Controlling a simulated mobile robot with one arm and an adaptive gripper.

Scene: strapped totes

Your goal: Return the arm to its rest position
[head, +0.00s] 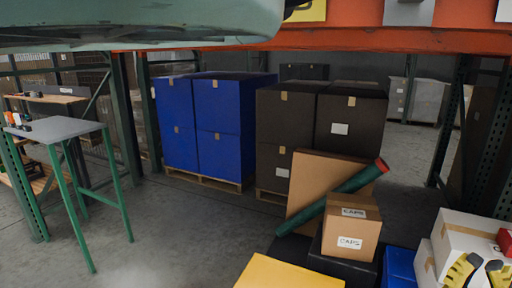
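My gripper does not show in the head view, so whether it is open, shut or holding something cannot be seen. A large, smooth, pale grey-green shape covers the upper left edge, close to the camera. I cannot tell for certain that it is part of my arm.
A grey-topped table (55,130) with green legs stands at left. Blue totes (218,120) and black totes (285,113) stand on pallets behind. A carton marked CAPS (350,225), a dark green tube (335,202) and white boxes (465,235) crowd the lower right. Floor (175,225) is clear left of centre.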

